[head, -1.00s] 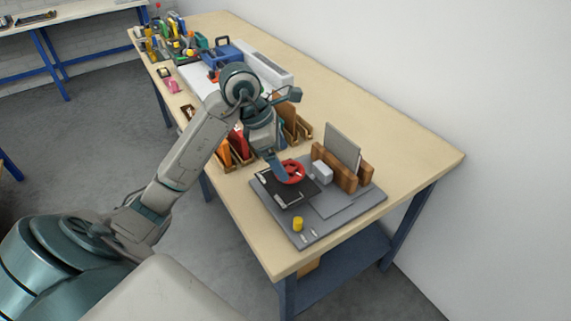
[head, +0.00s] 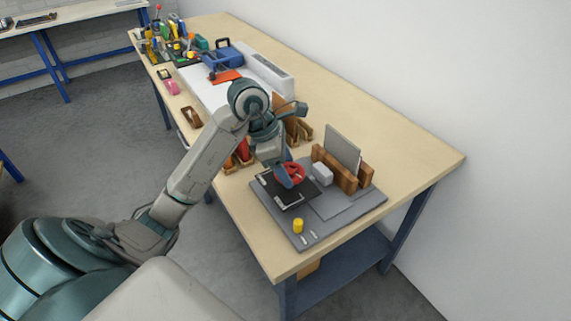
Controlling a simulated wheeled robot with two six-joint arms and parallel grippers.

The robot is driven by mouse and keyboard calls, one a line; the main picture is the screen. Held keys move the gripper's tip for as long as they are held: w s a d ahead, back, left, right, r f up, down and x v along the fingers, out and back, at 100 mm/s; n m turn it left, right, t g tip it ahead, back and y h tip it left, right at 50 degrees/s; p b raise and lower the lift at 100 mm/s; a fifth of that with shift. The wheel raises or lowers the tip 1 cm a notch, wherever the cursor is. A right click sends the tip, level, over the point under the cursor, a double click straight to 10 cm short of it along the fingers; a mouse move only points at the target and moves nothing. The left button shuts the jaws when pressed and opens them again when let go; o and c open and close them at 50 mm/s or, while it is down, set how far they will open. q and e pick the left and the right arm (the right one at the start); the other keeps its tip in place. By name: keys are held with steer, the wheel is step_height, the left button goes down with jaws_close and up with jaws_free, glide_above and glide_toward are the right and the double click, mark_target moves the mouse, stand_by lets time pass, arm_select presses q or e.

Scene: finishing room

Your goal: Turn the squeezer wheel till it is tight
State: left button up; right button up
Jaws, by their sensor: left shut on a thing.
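The red squeezer wheel (head: 297,170) lies over a black plate (head: 276,193) on a grey board at the near end of the table. My left gripper (head: 287,180) comes down from above and is shut on the wheel's near rim, hiding part of it. How tight the wheel is cannot be told from this view. My right gripper is not in view.
On the grey board (head: 335,223) stand a light grey block (head: 321,173), a wooden holder (head: 337,171) with a grey panel (head: 342,147), and a yellow cylinder (head: 298,225). Wooden racks stand behind my arm. The table's right side is clear.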

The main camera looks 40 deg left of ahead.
arm_select(q)
steer(key=shift+w+r+m+h+p, duration=0.1)
steer(key=shift+r+m+h+p, duration=0.2)
steer(key=shift+m+p, duration=0.4)
steer(key=shift+f+m+g+p, duration=0.2)
steer(key=shift+m+g+p, duration=0.2)
steer(key=shift+m, duration=0.1)
steer(key=o, duration=1)
steer(key=p+v, duration=0.2)
steer(key=v, duration=0.8)
steer(key=shift+a+r, duration=0.15)
steer(key=shift+r, duration=0.15)
